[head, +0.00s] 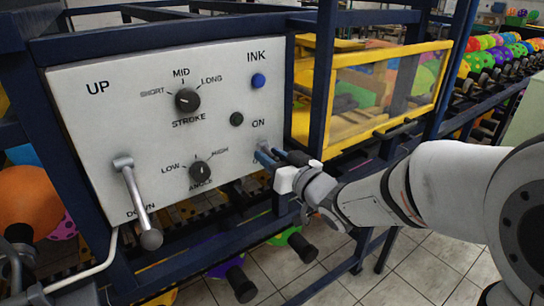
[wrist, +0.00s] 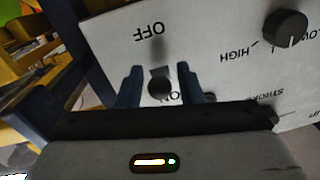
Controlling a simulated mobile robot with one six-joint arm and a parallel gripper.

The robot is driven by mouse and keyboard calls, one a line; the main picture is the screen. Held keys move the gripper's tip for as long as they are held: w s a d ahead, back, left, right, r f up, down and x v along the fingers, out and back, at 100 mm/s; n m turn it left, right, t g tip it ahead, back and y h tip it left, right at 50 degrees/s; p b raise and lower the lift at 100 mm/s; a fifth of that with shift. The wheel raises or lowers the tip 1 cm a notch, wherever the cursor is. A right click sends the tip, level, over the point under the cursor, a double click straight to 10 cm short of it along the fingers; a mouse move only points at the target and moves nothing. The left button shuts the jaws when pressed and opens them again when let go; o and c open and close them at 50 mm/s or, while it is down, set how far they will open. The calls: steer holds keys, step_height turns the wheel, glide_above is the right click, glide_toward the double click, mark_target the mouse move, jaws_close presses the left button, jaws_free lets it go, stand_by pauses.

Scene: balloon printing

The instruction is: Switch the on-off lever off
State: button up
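The on-off lever shows in the wrist view as a dark round knob (wrist: 159,87) in front of a grey plate on the white panel (head: 90,135). The panel appears upside down there, with OFF above the knob and ON partly hidden just below it. My gripper (wrist: 161,88) has its two blue fingers on either side of the knob, with a visible gap on each side. In the head view my gripper (head: 270,157) is at the panel's right edge, just below the ON label, and hides the lever.
An up-down lever (head: 137,200) hangs at the panel's left. A dark blue frame post (head: 322,75) stands close to the right of my gripper.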

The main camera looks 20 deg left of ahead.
jaws_close()
steer(key=shift+f+b, duration=0.15)
steer(key=shift+b, duration=0.35)
steer(key=shift+f+b, duration=0.3)
steer(key=shift+b, duration=0.8)
steer(key=y+b, duration=0.1)
steer(key=b, duration=0.1)
steer(key=shift+f+t+b, duration=0.15)
steer(key=shift+t+b, duration=0.2)
steer(key=shift+t, duration=0.05)
steer(key=shift+a+b, duration=0.1)
steer(key=shift+b, duration=0.65)
steer(key=shift+r, duration=0.3)
steer(key=shift+o, duration=0.7)
jaws_free()
